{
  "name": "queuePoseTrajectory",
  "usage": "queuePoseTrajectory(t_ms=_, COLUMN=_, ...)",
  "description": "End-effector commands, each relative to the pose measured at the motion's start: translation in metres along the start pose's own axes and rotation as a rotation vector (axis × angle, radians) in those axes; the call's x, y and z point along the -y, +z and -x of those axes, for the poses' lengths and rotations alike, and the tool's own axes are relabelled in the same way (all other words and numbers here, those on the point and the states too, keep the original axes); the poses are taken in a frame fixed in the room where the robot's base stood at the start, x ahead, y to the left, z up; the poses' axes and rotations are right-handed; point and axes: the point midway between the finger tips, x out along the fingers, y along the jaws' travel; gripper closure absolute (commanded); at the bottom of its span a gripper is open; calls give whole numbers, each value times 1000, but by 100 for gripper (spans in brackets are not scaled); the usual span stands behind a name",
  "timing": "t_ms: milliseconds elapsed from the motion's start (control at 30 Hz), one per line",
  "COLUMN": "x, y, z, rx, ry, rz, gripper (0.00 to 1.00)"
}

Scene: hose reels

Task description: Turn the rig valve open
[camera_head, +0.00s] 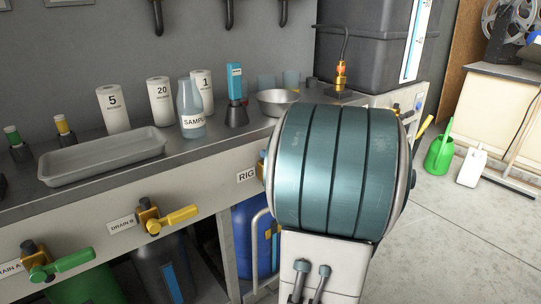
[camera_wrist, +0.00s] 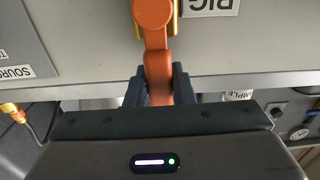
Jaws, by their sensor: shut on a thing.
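The rig valve's orange lever (camera_wrist: 158,62) hangs down in the wrist view from its round hub (camera_wrist: 153,12), with a little yellow behind the hub. The upside-down RIG label (camera_wrist: 209,6) is beside the hub. My gripper (camera_wrist: 158,88) is shut on the lever's free end, one dark finger on each side. The lever and my gripper are hidden there behind the large foreground part.
The yellow DRAIN B lever (camera_head: 172,219) and green DRAIN A lever (camera_head: 62,264) stick out of the bench front. On the bench are a tray (camera_head: 100,160), a sample bottle (camera_head: 191,110) and a metal bowl (camera_head: 278,101). A green bucket (camera_head: 439,154) stands on the floor at right.

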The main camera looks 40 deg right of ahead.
Motion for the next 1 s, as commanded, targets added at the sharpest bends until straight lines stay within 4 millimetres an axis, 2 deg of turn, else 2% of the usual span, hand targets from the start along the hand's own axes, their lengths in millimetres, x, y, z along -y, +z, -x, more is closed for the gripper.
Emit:
queuePoseTrajectory(t_ms=133, x=0, y=3, z=1, rx=6, ry=0, rz=0, gripper=100)
queuePoseTrajectory(t_ms=167, x=0, y=3, z=1, rx=6, ry=0, rz=0, gripper=73)
queuePoseTrajectory(t_ms=200, x=1, y=3, z=1, rx=6, ry=0, rz=0, gripper=62)
queuePoseTrajectory(t_ms=233, x=1, y=3, z=0, rx=5, ry=0, rz=-1, gripper=56)
queuePoseTrajectory(t_ms=500, x=2, y=1, z=0, rx=2, ry=-3, rz=-1, gripper=56)
queuePoseTrajectory(t_ms=633, x=1, y=0, z=8, rx=2, ry=0, rz=-1, gripper=56)
queuePoseTrajectory(t_ms=767, x=1, y=-1, z=30, rx=1, ry=1, rz=-2, gripper=56)
queuePoseTrajectory(t_ms=1000, x=0, y=-1, z=86, rx=1, ry=4, rz=-2, gripper=56)
